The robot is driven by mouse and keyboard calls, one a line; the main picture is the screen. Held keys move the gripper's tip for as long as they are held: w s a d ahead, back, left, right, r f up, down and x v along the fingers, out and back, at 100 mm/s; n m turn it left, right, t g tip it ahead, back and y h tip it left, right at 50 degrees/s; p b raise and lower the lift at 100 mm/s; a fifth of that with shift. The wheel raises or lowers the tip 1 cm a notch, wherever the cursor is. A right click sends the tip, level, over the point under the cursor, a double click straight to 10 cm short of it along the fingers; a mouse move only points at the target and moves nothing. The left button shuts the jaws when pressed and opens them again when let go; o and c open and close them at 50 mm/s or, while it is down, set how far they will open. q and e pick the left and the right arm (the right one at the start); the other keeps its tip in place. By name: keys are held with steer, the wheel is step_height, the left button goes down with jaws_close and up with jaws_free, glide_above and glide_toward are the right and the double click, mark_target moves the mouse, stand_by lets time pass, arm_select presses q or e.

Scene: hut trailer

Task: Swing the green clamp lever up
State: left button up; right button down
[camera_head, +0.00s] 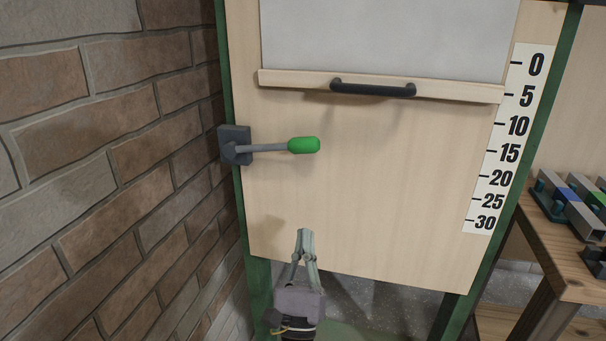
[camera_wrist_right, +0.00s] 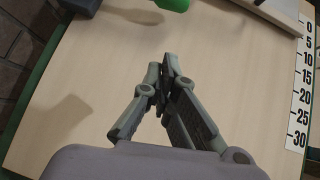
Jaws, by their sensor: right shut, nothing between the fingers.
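The clamp lever has a grey rod and a green grip (camera_head: 304,145). It sticks out roughly level to the right from a dark mount (camera_head: 235,146) at the panel's left edge. In the right wrist view the green grip (camera_wrist_right: 172,4) shows at the top edge, partly cut off. My right gripper (camera_head: 305,233) is shut and empty, in front of the wooden panel (camera_head: 400,200), below the lever and apart from it. Its closed fingers also show in the right wrist view (camera_wrist_right: 162,75). My left gripper is not in view.
A black handle (camera_head: 373,89) sits on a wooden rail above and right of the lever. A number scale (camera_head: 510,140) runs down the panel's right side. A brick wall (camera_head: 110,170) stands close on the left. A wooden bench (camera_head: 562,240) with metal parts is at the right.

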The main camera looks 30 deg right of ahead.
mark_target(270, 147)
steer(key=p+x, duration=0.1)
steer(key=x, duration=0.9)
steer(key=shift+r, duration=0.1)
steer(key=shift+w+r+p, duration=0.2)
steer(key=shift+r+p, duration=0.3)
steer(key=shift+r, duration=0.3)
steer(key=shift+a+r, duration=0.2)
steer(key=shift+r, duration=0.6)
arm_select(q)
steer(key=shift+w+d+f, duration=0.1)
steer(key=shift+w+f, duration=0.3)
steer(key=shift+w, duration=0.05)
arm_select(e)
steer(key=shift+w+r, duration=0.1)
steer(key=shift+r, duration=0.15)
arm_select(q)
steer(key=shift+p, duration=0.35)
arm_select(e)
steer(key=shift+w+r, duration=0.1)
steer(key=shift+w, duration=0.05)
